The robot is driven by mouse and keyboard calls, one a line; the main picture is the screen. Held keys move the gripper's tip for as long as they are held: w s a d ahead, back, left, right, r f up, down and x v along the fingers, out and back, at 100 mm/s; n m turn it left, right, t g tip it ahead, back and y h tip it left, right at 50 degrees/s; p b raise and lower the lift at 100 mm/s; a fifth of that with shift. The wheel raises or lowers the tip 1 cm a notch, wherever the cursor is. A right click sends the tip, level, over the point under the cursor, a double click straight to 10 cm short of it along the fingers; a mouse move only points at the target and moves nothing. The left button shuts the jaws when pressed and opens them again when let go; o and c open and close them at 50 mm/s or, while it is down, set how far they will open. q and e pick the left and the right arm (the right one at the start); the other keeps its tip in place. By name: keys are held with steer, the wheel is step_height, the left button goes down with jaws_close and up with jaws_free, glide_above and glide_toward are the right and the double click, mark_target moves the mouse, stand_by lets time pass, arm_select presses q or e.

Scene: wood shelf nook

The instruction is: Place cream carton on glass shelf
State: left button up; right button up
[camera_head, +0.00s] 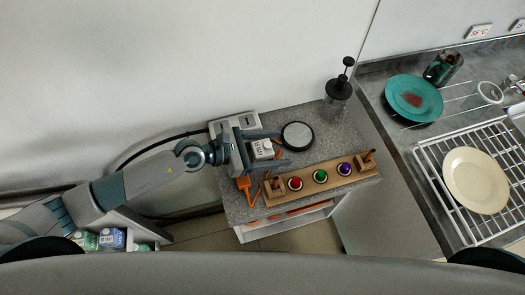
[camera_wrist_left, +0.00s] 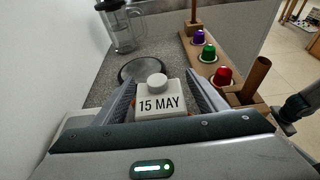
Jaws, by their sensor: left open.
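A white carton (camera_head: 262,148) with a round cap stands on the grey speckled counter. In the left wrist view the white carton (camera_wrist_left: 160,100) bears the text "15 MAY"; I cannot read the word cream on it. My left gripper (camera_head: 280,150) is open, with one finger on each side of this carton. In the wrist view the left gripper (camera_wrist_left: 160,90) has its fingers flanking the carton; I cannot tell whether they touch it. At the lower left a blue carton (camera_head: 112,238) and a green carton (camera_head: 89,241) stand in a white compartment, partly hidden. No glass shelf shows clearly. My right gripper is not in view.
A round black-rimmed disc (camera_head: 298,136) lies just beyond the carton. A wooden holder (camera_head: 334,182) with red, green and purple capsules runs along the counter's front. A dark-lidded glass press (camera_head: 338,92) stands at the back. A dish rack (camera_head: 480,229) with a cream plate (camera_head: 475,180) is at right.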

arm_select(q)
steer(key=c, duration=1.4)
steer(key=shift+r, duration=0.15)
steer(key=r, duration=0.2)
steer(key=d+r, duration=0.1)
steer(key=r, duration=0.1)
steer(key=shift+s+d+r, duration=0.1)
steer(key=shift+s+r, duration=0.05)
steer(key=shift+r, duration=0.2)
steer(key=d+r, duration=0.2)
steer(key=d, duration=0.1)
steer(key=s+d+r, duration=0.1)
steer(key=d+r, duration=0.1)
steer(key=d, duration=0.2)
steer(key=d+r+b, duration=0.1)
steer(key=d+r, duration=0.1)
steer(key=d, duration=0.1)
steer(key=shift+s+d, duration=0.15)
steer(key=shift+s, duration=0.2)
